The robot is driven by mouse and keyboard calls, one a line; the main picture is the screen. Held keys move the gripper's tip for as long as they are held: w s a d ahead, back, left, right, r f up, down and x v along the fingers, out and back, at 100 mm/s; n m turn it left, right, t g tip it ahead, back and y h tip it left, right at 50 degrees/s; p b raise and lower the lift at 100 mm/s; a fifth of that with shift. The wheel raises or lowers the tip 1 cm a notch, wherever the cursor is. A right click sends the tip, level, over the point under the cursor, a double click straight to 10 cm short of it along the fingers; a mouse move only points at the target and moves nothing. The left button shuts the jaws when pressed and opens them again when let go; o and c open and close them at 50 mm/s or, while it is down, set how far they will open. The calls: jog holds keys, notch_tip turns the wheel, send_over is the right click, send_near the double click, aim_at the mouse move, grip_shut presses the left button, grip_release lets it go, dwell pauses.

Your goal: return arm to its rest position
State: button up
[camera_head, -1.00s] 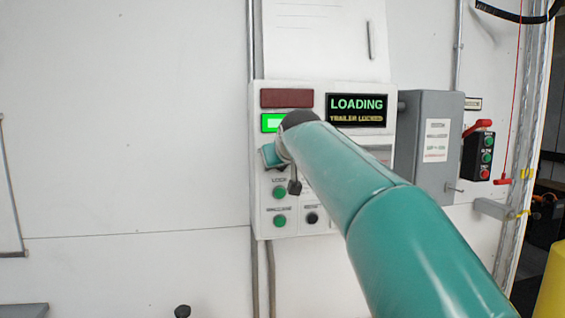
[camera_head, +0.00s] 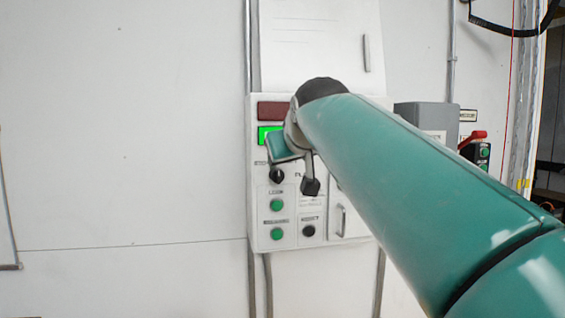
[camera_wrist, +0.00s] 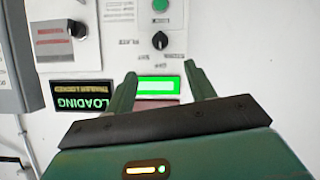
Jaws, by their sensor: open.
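My gripper (camera_wrist: 157,83) is open and empty in the wrist view, its two teal fingers apart in front of the white control panel (camera_wrist: 205,45). In the head view my teal arm reaches from the lower right up to the panel (camera_head: 262,215). The gripper's end shows beside the black wrist joint, and its fingertips are partly hidden. A lit green indicator (camera_wrist: 160,86) shows between the fingers in the wrist view. The display reading LOADING (camera_wrist: 84,97) appears upside down there; in the head view my arm hides it. I cannot tell the gap between fingers and panel.
A grey box (camera_head: 425,117) and a black button box with a red lever (camera_head: 475,145) are on the wall right of the panel. A black cable (camera_head: 510,30) hangs at the top right. The white wall (camera_head: 120,150) at left is clear.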

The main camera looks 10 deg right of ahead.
jog(key=s+f+g, duration=0.2)
jog(key=s+f, duration=0.7)
jog(key=f, duration=0.3)
jog(key=s+f+m+g, duration=0.1)
jog(key=s+f+g, duration=0.1)
jog(key=s+f, duration=0.6)
jog(key=s+f+m+g, duration=0.1)
jog(key=s+f+g, duration=0.2)
jog(key=s+f, duration=0.6)
notch_tip(320, 180, down, 8)
jog(key=shift+s+d+f, duration=0.15)
jog(key=shift+s+f, duration=0.1)
jog(key=shift+s, duration=0.1)
